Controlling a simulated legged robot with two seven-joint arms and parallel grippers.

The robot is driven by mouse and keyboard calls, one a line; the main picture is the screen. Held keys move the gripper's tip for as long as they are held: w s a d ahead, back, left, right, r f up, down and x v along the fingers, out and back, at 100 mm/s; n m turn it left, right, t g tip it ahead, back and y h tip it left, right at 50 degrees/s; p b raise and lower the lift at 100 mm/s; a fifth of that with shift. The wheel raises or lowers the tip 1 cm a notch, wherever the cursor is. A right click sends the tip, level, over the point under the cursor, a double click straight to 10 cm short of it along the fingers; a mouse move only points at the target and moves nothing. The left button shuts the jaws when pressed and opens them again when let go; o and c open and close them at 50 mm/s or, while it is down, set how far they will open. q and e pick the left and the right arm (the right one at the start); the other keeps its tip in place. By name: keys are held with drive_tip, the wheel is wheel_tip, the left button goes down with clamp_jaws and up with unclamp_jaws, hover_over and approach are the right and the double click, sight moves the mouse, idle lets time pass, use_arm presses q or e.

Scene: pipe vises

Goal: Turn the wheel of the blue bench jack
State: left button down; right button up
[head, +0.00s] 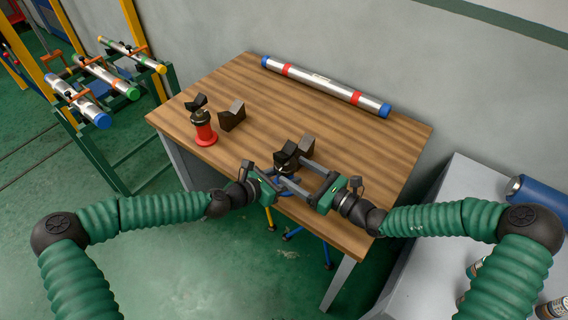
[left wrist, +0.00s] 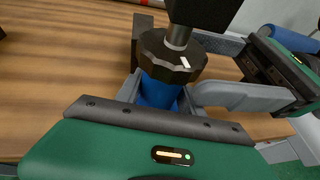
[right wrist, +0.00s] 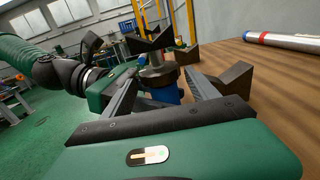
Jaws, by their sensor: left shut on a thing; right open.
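The blue bench jack stands near the table's front edge, its blue body (left wrist: 158,92) topped by a dark faceted wheel (left wrist: 172,55) with a pale mark. A dark V-shaped head on a metal stem rises above the wheel. The wheel also shows in the right wrist view (right wrist: 158,75). My left gripper (head: 286,182) is shut on the jack's blue body, below the wheel. My right gripper (head: 296,173) is open, its fingers spread on either side of the jack near wheel height; I cannot tell whether they touch it. In the head view the grippers partly hide the jack.
A red jack (head: 204,132) and dark V-blocks (head: 232,117) stand at the table's left. A silver pipe (head: 325,86) with red bands and blue ends lies along the back. A grey bench (head: 455,195) is at right. The wooden table's middle (head: 290,115) is clear.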

sight(285, 165)
drive_tip(key=x, duration=0.4)
drive_tip(key=shift+w+a, duration=0.3)
drive_tip(key=shift+c, duration=0.5)
drive_tip(key=c, duration=1)
drive_tip(key=shift+r, duration=0.1)
drive_tip(key=shift+w+r+y, duration=0.1)
drive_tip(key=shift+y, duration=0.2)
